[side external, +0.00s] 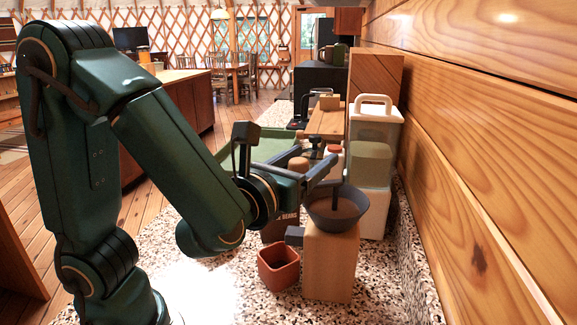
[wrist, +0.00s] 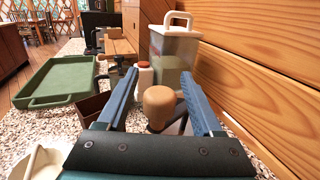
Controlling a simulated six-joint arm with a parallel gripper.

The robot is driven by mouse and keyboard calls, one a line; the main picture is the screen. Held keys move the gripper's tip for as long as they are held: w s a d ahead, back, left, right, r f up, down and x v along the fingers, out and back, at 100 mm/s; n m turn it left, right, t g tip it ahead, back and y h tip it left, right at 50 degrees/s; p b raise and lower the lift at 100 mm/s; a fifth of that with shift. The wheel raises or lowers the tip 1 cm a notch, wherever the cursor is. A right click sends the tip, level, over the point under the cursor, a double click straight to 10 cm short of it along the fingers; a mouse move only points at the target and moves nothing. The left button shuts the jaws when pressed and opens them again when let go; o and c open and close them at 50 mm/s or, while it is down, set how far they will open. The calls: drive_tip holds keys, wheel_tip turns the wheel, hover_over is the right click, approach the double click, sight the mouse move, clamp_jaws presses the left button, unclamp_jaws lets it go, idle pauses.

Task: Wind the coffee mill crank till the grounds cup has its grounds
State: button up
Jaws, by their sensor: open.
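The coffee mill (side external: 331,265) is a pale wooden block with a dark bowl-shaped hopper (side external: 322,219) on top. Brown contents show in the hopper, and a dark upright shaft (side external: 338,194) rises from it. A dark spout (side external: 294,236) juts from the block's left side. The grounds cup (side external: 278,268), square and terracotta, stands below that spout; its inside looks bare from here, but its floor is not clear. In the wrist view the round tan crank knob (wrist: 158,103) shows between the fingers of my gripper (wrist: 162,95). My gripper (side external: 328,170) is open above the mill; contact with the knob cannot be told.
A tall white-lidded container (side external: 374,135) stands behind the mill, near the wooden wall (side external: 470,140). A green tray (wrist: 62,82) and a red-capped white bottle (wrist: 144,76) are farther back. A dark brown container lettered BEANS (side external: 277,230) is left of the mill. Speckled counter (side external: 225,270) is clear at front left.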

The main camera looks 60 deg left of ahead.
sight(293, 166)
drive_tip(key=shift+v, duration=2.5)
drive_tip(key=shift+a, duration=0.1)
drive_tip(key=c, duration=0.5)
drive_tip(key=shift+r+n, duration=0.25)
drive_tip(key=shift+n, duration=0.25)
drive_tip(key=c, duration=0.5)
drive_tip(key=r+n+g+y, duration=0.1)
drive_tip(key=n, duration=0.2)
drive_tip(key=s+r+n+g+y, duration=0.1)
drive_tip(key=n, duration=0.2)
drive_tip(key=r+n+g+y, duration=0.1)
drive_tip(key=n, duration=0.2)
drive_tip(key=shift+s+a+r+n, duration=0.15)
drive_tip(key=shift+a+n, duration=0.25)
clamp_jaws()
drive_tip(key=s+d+r+n+g+h, duration=0.6)
drive_tip(key=s+d+n+h, duration=0.15)
drive_tip(key=n, duration=0.65)
drive_tip(key=a+r+x, duration=0.1)
drive_tip(key=a+x, duration=0.1)
drive_tip(key=x, duration=0.9)
drive_tip(key=shift+w+f+h, duration=0.2)
drive_tip(key=shift+w+h, duration=0.2)
drive_tip(key=shift+h, duration=0.05)
